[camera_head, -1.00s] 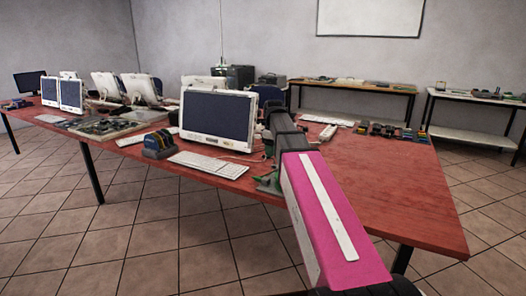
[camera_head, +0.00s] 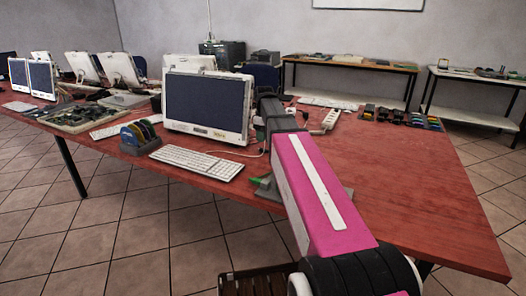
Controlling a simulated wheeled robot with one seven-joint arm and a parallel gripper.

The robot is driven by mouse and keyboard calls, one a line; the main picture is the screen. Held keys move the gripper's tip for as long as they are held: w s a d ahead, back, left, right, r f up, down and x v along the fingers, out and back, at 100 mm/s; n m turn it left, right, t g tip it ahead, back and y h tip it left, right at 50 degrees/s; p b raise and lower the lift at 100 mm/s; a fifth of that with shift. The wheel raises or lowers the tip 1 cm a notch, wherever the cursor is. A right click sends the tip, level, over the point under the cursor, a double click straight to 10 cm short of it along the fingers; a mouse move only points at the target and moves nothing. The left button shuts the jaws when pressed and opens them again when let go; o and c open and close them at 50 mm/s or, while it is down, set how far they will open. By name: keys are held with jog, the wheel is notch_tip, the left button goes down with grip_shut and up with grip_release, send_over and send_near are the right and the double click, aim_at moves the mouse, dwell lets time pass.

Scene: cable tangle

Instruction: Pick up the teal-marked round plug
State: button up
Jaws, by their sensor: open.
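I cannot make out the teal-marked round plug. Thin cables (camera_head: 256,152) lie on the red table (camera_head: 410,190) beside the large monitor, partly behind my arm. A white power strip (camera_head: 331,119) lies just right of my arm, towards the back of the table. A flat grey piece with a green part (camera_head: 263,181) shows at the left of my pink arm link, near the front edge. My arm reaches over the table, and its dark far section is in front of the monitor's right side. My gripper's fingers are not visible.
A large monitor (camera_head: 207,104) and a white keyboard (camera_head: 197,163) stand left of my arm. A holder with coloured discs (camera_head: 141,137) is further left. Several small items (camera_head: 400,117) line the back right edge. The table's right part is clear. A dark slatted thing (camera_head: 255,282) shows below.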

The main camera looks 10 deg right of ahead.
aim_at(265, 149)
jog(key=shift+d+f, duration=0.2)
jog(key=shift+f, duration=3)
jog(key=shift+c, duration=0.3)
grip_shut()
